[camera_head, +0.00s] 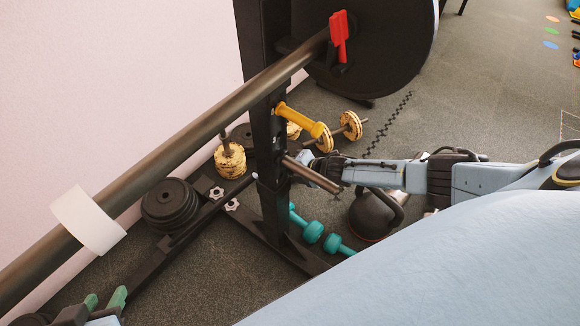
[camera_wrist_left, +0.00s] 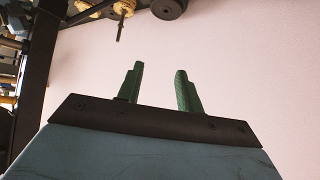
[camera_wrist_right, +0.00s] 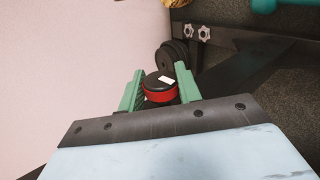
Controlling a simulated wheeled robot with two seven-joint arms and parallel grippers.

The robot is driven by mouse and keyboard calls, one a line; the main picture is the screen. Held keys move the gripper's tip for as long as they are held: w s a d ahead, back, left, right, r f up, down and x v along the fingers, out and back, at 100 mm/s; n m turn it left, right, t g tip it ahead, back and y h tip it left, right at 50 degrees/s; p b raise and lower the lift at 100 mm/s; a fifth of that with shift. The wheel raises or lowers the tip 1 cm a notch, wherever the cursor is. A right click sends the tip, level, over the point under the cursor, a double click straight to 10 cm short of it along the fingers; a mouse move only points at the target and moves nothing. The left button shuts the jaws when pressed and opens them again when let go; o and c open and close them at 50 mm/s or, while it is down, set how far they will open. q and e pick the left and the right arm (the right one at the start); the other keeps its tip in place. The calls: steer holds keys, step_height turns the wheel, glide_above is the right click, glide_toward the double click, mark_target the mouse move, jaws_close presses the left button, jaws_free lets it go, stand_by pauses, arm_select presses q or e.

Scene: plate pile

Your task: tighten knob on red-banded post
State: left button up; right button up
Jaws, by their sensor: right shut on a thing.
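In the right wrist view, a round black knob (camera_wrist_right: 158,80) with a white mark on top and a red band below sits between the green fingers of my right gripper (camera_wrist_right: 160,74), which is shut on it.
A long barbell (camera_head: 180,160) with a white band and red clip (camera_head: 339,37) crosses above. A pale wall is at left.

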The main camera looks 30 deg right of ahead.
steer(key=o, duration=0.9)
steer(key=shift+o, duration=0.2)
arm_select(q)
steer(key=s+a+f+g+y+p, duration=0.2)
steer(key=s+a+f+g+p, duration=0.2)
steer(key=s+f+g, duration=0.35)
steer(key=a+f+p, duration=0.3)
steer(key=a+f, duration=0.1)
steer(key=f, duration=0.5)
steer(key=shift+s+f+y, duration=0.25)
steer(key=shift+s+y, duration=0.15)
steer(key=shift+s, duration=0.05)
arm_select(e)
steer(key=v, duration=1.3)
steer(key=shift+s, duration=0.2)
arm_select(q)
steer(key=shift+t, duration=0.25)
arm_select(e)
steer(key=shift+d, duration=0.15)
